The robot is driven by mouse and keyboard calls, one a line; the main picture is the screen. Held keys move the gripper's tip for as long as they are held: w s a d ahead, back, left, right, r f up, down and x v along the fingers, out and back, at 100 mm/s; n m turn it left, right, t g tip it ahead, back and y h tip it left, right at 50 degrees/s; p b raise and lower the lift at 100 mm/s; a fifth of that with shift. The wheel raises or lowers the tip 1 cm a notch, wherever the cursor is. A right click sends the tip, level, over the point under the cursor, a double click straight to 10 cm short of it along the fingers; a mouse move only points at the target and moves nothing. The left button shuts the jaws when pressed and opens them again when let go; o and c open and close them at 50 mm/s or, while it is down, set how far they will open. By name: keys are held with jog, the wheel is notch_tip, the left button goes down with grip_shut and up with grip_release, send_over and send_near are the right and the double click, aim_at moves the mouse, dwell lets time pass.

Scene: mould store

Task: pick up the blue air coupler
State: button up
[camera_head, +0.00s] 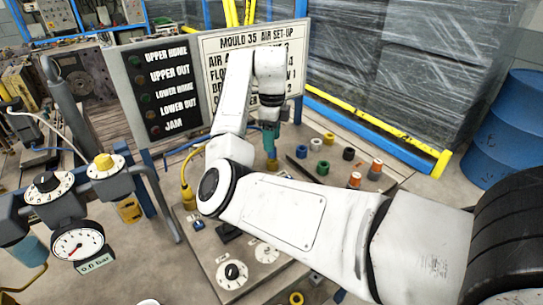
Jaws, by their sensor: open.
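A short blue cylinder (301,151), which looks like the blue air coupler, stands on the grey bench plate right of my gripper. Another small blue piece (198,224) lies on the plate at the left, and a third (339,295) is partly hidden by my arm at the bottom, so I cannot be sure which is the coupler. My gripper (270,150) points down over the plate in front of the set-up board. It is open and apart from the blue cylinder. Its fingertips are small and hard to make out.
Green (328,138), black (348,153) and orange-topped (376,168) pieces stand close around the blue cylinder. The set-up board (255,70) rises behind. A gauge (78,243) and dials stand left. A blue drum (505,130) is at right. My arm hides part of the plate.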

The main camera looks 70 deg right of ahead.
aim_at(272, 155)
jog(key=shift+w+d+f+p, duration=0.1)
jog(key=shift+d+f+p, duration=0.1)
jog(key=shift+f, duration=1.2)
jog(key=shift+d+f+p, duration=0.15)
jog(key=shift+f+p, duration=0.05)
jog(key=shift+f, duration=1.15)
grip_shut()
jog(key=shift+r, duration=0.1)
